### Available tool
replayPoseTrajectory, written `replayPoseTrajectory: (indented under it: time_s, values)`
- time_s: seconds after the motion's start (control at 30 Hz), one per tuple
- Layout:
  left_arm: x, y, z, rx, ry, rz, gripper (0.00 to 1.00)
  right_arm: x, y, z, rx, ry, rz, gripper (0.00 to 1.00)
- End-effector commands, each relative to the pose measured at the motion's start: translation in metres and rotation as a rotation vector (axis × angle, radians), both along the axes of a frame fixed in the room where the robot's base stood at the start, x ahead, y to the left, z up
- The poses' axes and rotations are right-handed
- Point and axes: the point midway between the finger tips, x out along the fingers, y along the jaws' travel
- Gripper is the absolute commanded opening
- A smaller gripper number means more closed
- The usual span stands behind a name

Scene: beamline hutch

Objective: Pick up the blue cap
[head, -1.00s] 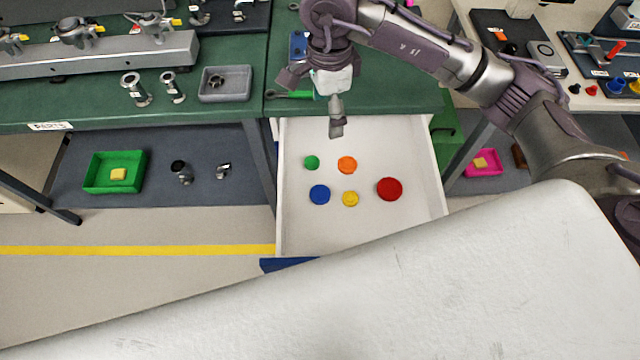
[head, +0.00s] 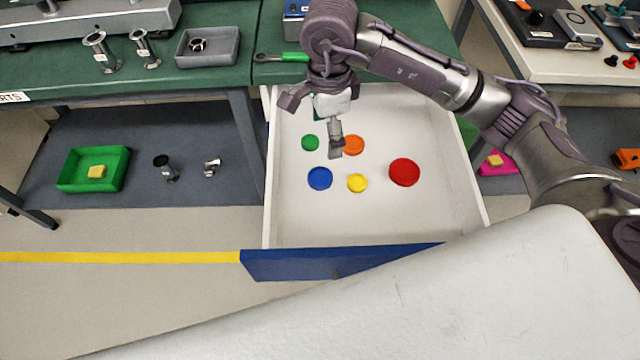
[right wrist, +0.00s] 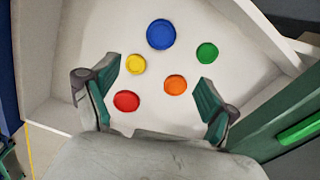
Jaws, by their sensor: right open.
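The blue cap (head: 320,178) is a round disc lying flat on the white floor of an open drawer (head: 430,220), at the left of the group of caps. In the right wrist view the blue cap (right wrist: 161,34) is at the top centre, beyond the fingertips. My right gripper (head: 336,148) hangs over the drawer, above and slightly to the right of the blue cap, apart from it. In the right wrist view its two green-padded fingers (right wrist: 155,85) are spread wide with nothing held. My left gripper is not in view.
Green (head: 310,143), orange (head: 353,145), yellow (head: 357,183) and red (head: 404,172) caps lie in the same drawer. The drawer's blue front (head: 300,264) and white side walls surround them. A green bench (head: 100,80) with a grey tray (head: 207,48) stands behind and left.

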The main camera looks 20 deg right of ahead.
Motion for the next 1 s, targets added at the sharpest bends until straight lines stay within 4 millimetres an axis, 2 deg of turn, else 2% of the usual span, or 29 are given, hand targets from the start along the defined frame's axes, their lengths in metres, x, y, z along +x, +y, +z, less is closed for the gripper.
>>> replayPoseTrajectory:
  time_s: [0.33, 0.63, 0.8, 1.0]
  values:
    - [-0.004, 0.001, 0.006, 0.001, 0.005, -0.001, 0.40, -0.001, 0.001, -0.063, -0.001, 0.006, -0.001, 0.85]
    - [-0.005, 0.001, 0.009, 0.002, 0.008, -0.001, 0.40, -0.001, 0.005, -0.087, 0.000, 0.005, 0.001, 0.85]
    - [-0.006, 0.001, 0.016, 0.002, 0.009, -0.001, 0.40, -0.003, 0.016, -0.112, 0.000, 0.008, 0.001, 0.85]
    - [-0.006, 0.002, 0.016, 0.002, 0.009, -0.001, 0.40, -0.001, 0.014, -0.131, 0.000, 0.002, -0.001, 0.85]
